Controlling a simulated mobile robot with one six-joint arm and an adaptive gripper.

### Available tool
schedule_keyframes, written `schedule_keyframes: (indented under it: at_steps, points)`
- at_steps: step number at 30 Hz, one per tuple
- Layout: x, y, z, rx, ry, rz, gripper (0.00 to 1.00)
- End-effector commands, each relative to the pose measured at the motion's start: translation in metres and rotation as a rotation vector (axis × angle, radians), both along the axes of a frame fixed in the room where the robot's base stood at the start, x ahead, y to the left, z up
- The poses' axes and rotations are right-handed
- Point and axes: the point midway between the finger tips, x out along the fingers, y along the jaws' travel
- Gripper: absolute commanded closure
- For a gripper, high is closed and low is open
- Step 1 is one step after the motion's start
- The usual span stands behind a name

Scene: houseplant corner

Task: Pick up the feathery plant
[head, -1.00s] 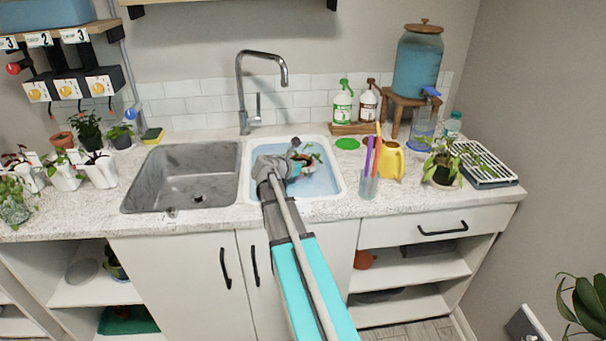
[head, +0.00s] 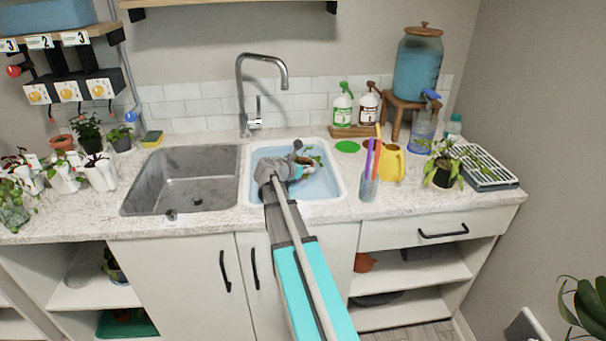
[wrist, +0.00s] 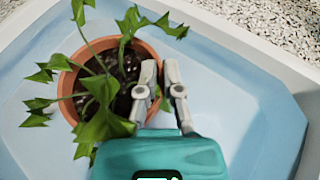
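The plant with deeply cut, jagged green leaves (wrist: 105,92), which I take to be the feathery plant, grows in a round terracotta pot (wrist: 66,82) with dark soil. The pot is inside the white basin with a blue inside (head: 325,187), to the right of the steel sink; my arm partly hides it in the head view. My gripper (wrist: 161,68) is at the pot's right side in the wrist view. Its fingers are close together, one inside the rim and one outside, and look shut on the rim. Whether the pot touches the basin floor is unclear.
The steel sink (head: 180,190) and tap (head: 243,95) are to the left. A cup of coloured sticks (head: 369,187), a yellow watering can (head: 391,163) and another potted plant (head: 442,176) stand to the right. Several small pots line the counter's left end.

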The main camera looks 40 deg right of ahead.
Motion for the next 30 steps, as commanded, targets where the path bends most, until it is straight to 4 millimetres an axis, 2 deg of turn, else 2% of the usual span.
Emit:
schedule_keyframes:
  at_steps: [19,30]
  points:
    - [-0.001,0.0,0.002,0.001,0.0,-0.001,1.0]
    - [0.0,0.0,0.021,0.0,-0.001,-0.001,1.0]
